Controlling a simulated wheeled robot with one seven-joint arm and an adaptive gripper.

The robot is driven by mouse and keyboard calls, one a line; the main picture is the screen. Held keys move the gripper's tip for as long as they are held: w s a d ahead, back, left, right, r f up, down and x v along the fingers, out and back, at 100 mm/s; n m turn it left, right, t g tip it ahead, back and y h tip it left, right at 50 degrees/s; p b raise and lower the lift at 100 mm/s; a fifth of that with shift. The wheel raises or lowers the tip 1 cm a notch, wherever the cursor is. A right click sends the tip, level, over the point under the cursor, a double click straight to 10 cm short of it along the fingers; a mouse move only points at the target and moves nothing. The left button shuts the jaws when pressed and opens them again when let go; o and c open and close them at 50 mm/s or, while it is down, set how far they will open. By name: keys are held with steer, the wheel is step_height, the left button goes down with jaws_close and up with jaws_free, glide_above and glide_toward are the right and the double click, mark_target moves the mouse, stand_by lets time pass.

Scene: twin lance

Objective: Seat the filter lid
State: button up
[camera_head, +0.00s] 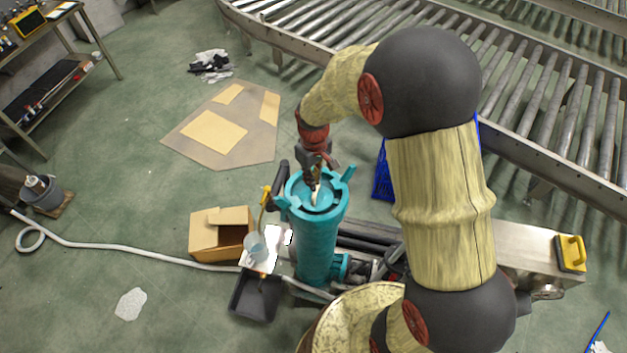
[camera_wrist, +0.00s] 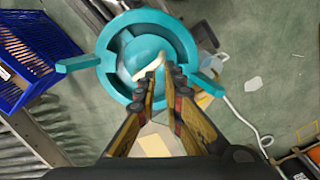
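The teal filter housing (camera_head: 318,245) stands upright, with lugs sticking out from its top rim. The housing's ring-shaped rim also shows in the wrist view (camera_wrist: 107,62). The round teal filter lid (camera_wrist: 140,47) lies within the rim's opening, with a dark gap along part of its edge. I cannot tell whether it is level or fully down. A pale curved handle (camera_wrist: 148,69) crosses the lid. My gripper (camera_head: 314,184) points down over the opening. Its fingertips in the wrist view (camera_wrist: 162,70) are close together around the handle's end and appear shut on it; the fingers partly hide the lid.
An open cardboard box (camera_head: 220,235), a black tray (camera_head: 254,298) and a white surface with a clear cup (camera_head: 255,246) are left of the housing. A blue crate (camera_head: 382,175) stands behind right. A roller conveyor (camera_head: 545,95) runs across the back. A pale hose (camera_head: 130,251) crosses the floor.

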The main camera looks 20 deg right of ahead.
mark_target(314, 196)
steer(key=shift+f, duration=0.25)
jaws_close()
steer(key=shift+f+b, duration=2)
steer(key=shift+f, duration=0.75)
steer(key=shift+s+f, duration=0.1)
steer(key=shift+f, duration=0.35)
steer(key=shift+r+p, duration=0.85)
steer(key=shift+r, duration=0.7)
step_height(314, 196, up, 12)
steer(key=shift+f, duration=0.1)
